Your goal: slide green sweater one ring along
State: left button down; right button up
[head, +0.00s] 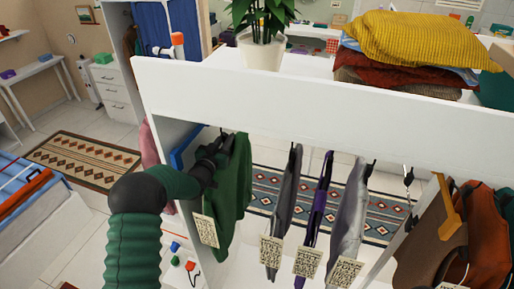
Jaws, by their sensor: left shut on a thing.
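The green sweater (234,190) hangs at the left end of the wardrobe's hanging space, below the white top board. A patterned tag (205,230) hangs at its lower left. My left gripper (217,153) is at the sweater's upper left part and is shut on it. The gripper's fingers are dark and partly merge with the cloth, so the exact grip point is hard to see. The rail and its rings are hidden behind the white board. My right gripper is not in view.
A grey garment (286,205), a purple one (319,200) and a light grey one (350,212) hang to the right, with a gap beside the sweater. Brown clothing (430,245) hangs beyond a divider. A blue item (186,148) is left of the sweater. A plant pot (262,52) stands on top.

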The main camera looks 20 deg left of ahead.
pick_arm(q)
jog(key=c, duration=1.2)
grip_release()
jog(key=shift+a, duration=0.25)
jog(key=shift+c, duration=0.2)
jog(key=shift+f, duration=0.1)
jog(key=shift+s, duration=0.1)
jog(key=shift+s+b, duration=0.3)
jog(key=shift+s, duration=0.1)
jog(key=s+b, duration=0.1)
jog(key=s, duration=0.4)
jog(key=s+b, duration=0.2)
jog(key=s, duration=0.3)
jog(key=s+b, duration=0.2)
jog(key=s, duration=0.2)
jog(key=shift+s+a, duration=0.3)
jog(key=shift+s, duration=0.55)
